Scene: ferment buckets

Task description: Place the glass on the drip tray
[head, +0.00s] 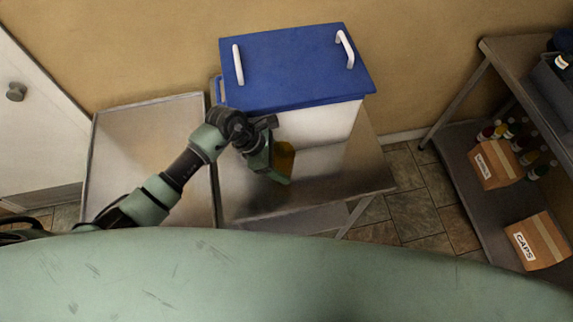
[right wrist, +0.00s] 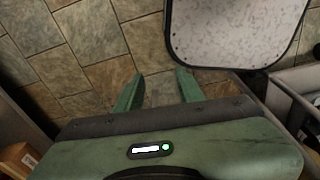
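The glass (head: 287,157) shows as an amber patch at my left gripper (head: 271,160), in front of the white bucket with the blue lid (head: 295,70). The gripper's fingers lie against the glass and hide much of it. The glass appears held over the steel table (head: 330,190); the gap to the table cannot be judged. I cannot make out a drip tray as a separate thing in either view. My right gripper (right wrist: 159,88) is open and empty over the tile floor in the right wrist view.
A second steel table (head: 150,140) stands at the left. A shelf unit (head: 500,50) at the right holds bottles and cardboard boxes (head: 537,240). Tile floor (head: 410,210) lies between. A pale speckled surface with a dark rim (right wrist: 235,30) is close to my right gripper.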

